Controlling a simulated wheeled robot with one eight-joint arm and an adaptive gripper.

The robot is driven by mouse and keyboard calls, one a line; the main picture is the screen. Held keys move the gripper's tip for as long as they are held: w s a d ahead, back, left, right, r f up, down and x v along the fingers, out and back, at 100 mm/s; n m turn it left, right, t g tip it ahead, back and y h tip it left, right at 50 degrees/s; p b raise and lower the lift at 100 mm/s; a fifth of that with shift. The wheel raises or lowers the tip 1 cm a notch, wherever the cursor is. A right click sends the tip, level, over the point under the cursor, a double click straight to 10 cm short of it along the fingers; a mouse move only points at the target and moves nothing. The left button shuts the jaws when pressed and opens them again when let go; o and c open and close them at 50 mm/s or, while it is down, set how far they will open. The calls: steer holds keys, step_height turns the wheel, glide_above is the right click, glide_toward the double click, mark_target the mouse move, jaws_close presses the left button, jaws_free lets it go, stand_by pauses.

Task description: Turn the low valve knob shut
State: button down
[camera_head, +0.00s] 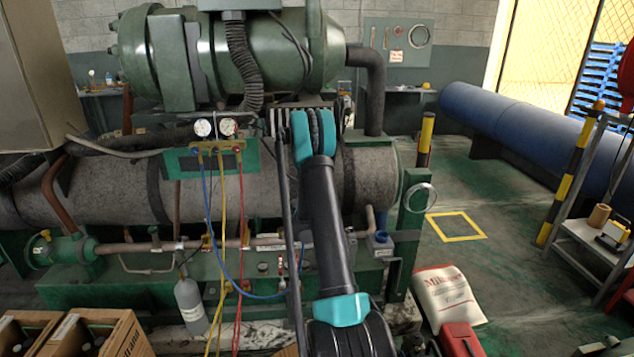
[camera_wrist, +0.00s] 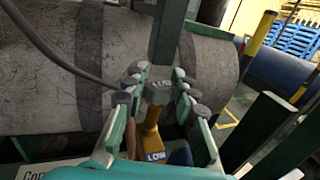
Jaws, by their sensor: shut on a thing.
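The low valve knob (camera_wrist: 158,90) shows in the wrist view as a round grey knob with faint lettering on its top. A yellow piece marked LOW (camera_wrist: 152,140) sits just below it. My gripper (camera_wrist: 159,84) has its teal fingers with dark round pads on either side of the knob, shut on it. How far the knob is turned cannot be told. In the head view my arm hides the gripper and the knob.
A gauge manifold (camera_head: 217,148) with blue, yellow and red hoses hangs left of my arm. The grey tank (camera_head: 110,187) and its green frame lie behind. A white sack (camera_head: 446,298) and a red case (camera_head: 460,340) stand at right. Floor is clear around the yellow square (camera_head: 456,238).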

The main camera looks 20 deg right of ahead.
steer(key=shift+m+g+h, duration=0.5)
steer(key=shift+h, duration=0.1)
steer(key=c, duration=1.2)
jaws_free()
steer(key=v, duration=0.7)
steer(key=shift+s+a, duration=0.1)
steer(key=shift+a, duration=0.05)
